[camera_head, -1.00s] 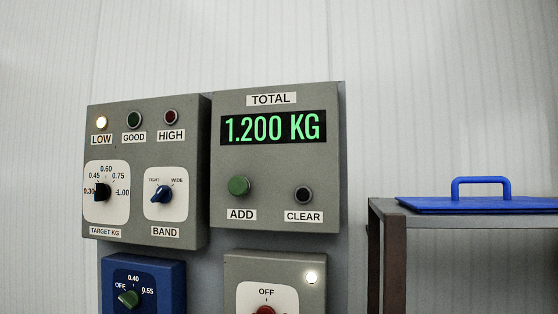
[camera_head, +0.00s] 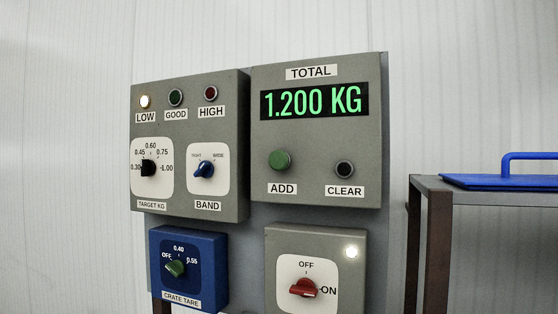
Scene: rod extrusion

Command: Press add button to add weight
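The green ADD button (camera_head: 280,160) is on the right grey panel (camera_head: 320,190), above its ADD label (camera_head: 282,189). The total display (camera_head: 314,101) above it reads 1.200 KG in green digits. A dark CLEAR button (camera_head: 344,169) is to the right of the ADD button. Neither of my grippers is in the head view, and nothing touches the ADD button.
The left grey panel has a lit LOW lamp (camera_head: 145,101), unlit GOOD and HIGH lamps, and two knobs. Below are a blue crate tare box (camera_head: 188,270) and a red power knob (camera_head: 303,288) pointing towards ON. A blue handled lid (camera_head: 510,182) lies on a rack at right.

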